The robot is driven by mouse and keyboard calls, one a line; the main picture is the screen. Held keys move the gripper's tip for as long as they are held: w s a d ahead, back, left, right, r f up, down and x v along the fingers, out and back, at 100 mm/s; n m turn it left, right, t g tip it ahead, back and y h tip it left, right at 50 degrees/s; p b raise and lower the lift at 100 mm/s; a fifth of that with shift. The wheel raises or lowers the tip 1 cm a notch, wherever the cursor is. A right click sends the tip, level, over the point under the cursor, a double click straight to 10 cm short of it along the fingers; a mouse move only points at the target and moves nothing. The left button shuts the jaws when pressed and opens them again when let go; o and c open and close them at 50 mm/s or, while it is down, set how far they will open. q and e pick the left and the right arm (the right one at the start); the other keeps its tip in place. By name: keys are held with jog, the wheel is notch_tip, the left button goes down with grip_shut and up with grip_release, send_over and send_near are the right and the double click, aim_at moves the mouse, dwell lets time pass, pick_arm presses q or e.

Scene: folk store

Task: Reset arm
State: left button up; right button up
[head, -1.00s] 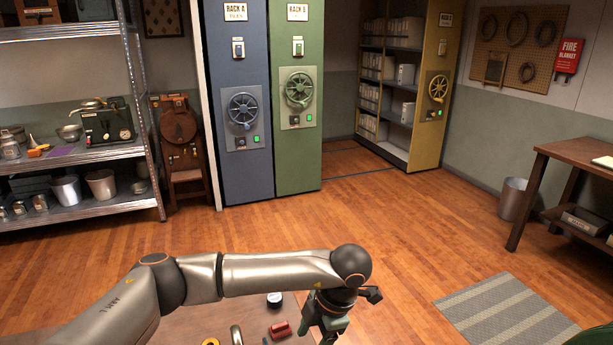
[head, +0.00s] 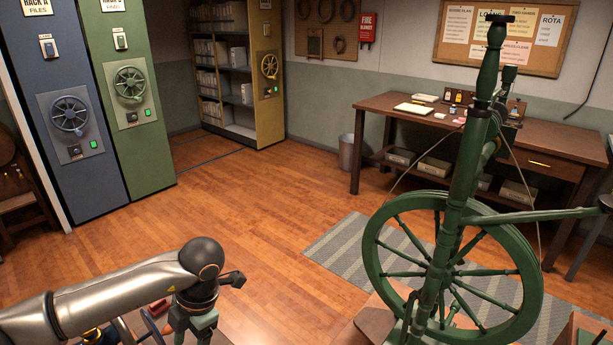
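My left arm comes in from the lower left of the head view and bends down at a dark round joint. My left gripper (head: 195,325) is at the bottom edge, pointing down over a brown worktop (head: 235,330). Its fingertips are cut off by the frame, so I cannot see whether they are open or hold anything. My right arm and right gripper are not in view.
A green spinning wheel (head: 447,240) stands large at the right, right of my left gripper. A small red object (head: 158,308) lies beside my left arm. Behind are tall racks (head: 130,100), a desk (head: 385,105), a striped rug (head: 335,243) and open wooden floor (head: 240,205).

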pick_arm(q)
jog(key=s+d+f+g+h, duration=0.2)
jog(key=s+d+h, duration=0.35)
jog(key=d, duration=0.45)
jog(key=s+d+f+g+h, duration=0.1)
jog(key=s+d+g+h, duration=0.1)
jog(key=s+d+h, duration=0.6)
jog(key=w+d+r+n+t+h, duration=0.3)
jog(key=d+r+n+t+h, duration=0.2)
jog(key=d+r+n+h, duration=0.55)
jog(key=w+a+f+n+t+y, duration=0.3)
jog(key=w+a+n+t+y, duration=0.15)
jog(key=n+t, duration=0.45)
jog(key=w+a+f+n+t+y, duration=0.3)
jog(key=a+n+t+y, duration=0.3)
jog(key=n, duration=0.5)
jog(key=s+a+f+n+g+y, duration=0.2)
jog(key=s+a+f+n+y, duration=0.2)
jog(key=f, duration=0.6)
jog(key=s+a+f+n+g+y, duration=0.3)
jog(key=s+a+f+n+y, duration=0.1)
jog(key=s+a+f+n, duration=0.3)
notch_tip(320, 180, down, 4)
jog(key=shift+s+a+f+g, duration=0.15)
jog(key=shift+s+a+g, duration=0.15)
jog(key=shift+s+a, duration=0.9)
